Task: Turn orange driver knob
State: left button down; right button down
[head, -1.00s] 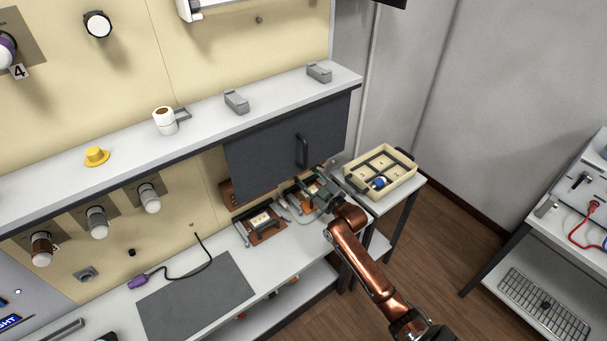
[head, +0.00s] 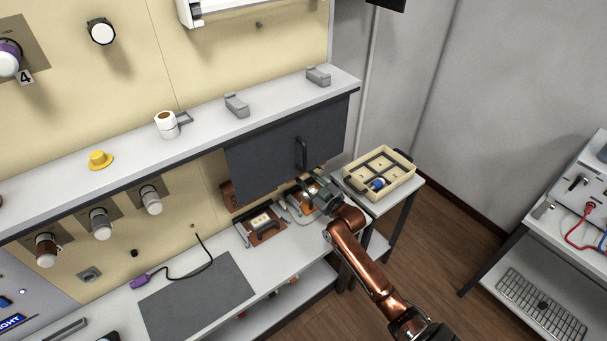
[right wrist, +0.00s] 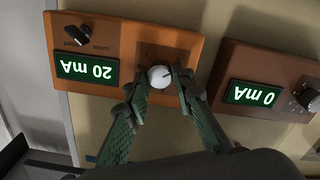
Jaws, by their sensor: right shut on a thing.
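The orange driver (right wrist: 125,40) is a box on the wall panel, upside down in the right wrist view. Its green display reads 20 mA, and a dark switch (right wrist: 77,35) sits beside the display. Its round white-faced knob (right wrist: 160,77) lies between the fingertips of my right gripper (right wrist: 163,84). The gripper is shut on the knob, one finger on each side. In the head view my right gripper (head: 312,187) reaches under the dark cabinet and hides most of the driver. My left gripper is not in view.
A brown driver (right wrist: 270,85) reading 0 mA, with its own dark knob, stands close beside the orange one. The dark cabinet door (head: 290,150) hangs just above my gripper. A cream tray (head: 382,172) stands on a side table to the right.

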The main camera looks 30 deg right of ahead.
jog(key=shift+r+m+p, duration=0.1)
jog(key=shift+m+p, duration=1.75)
jog(key=shift+m, duration=0.85)
jog(key=c, duration=1.7)
grip_release()
jog(key=shift+o, duration=0.2)
jog(key=s+d, duration=0.1)
jog(key=s, duration=1.1)
